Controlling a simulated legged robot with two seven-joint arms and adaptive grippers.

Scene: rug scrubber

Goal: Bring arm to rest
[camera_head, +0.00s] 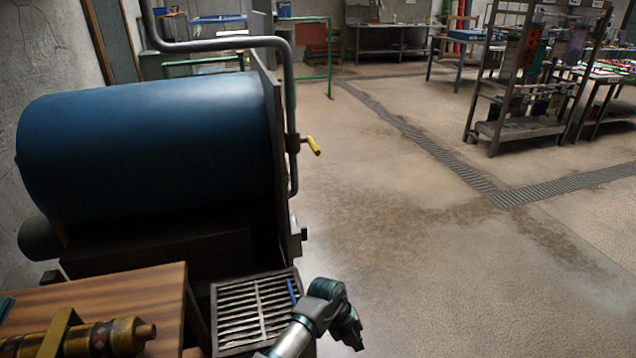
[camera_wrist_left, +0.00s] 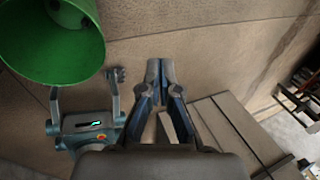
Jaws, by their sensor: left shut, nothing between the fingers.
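My left arm comes in at the bottom of the head view, beside the slatted metal grate. It bends over, and my left gripper (camera_head: 354,338) points down over the concrete floor, clear of the machine. In the left wrist view, the fingers of my left gripper (camera_wrist_left: 160,68) are together with nothing held between them. My right gripper shows in neither view.
A scrubbing machine with a large blue roller (camera_head: 150,145) and yellow-handled crank (camera_head: 313,146) stands left. The slatted grate (camera_head: 250,318) and a wooden bench (camera_head: 120,293) are near. A green container (camera_wrist_left: 50,40) shows in the wrist view. Open floor (camera_head: 450,270) lies right.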

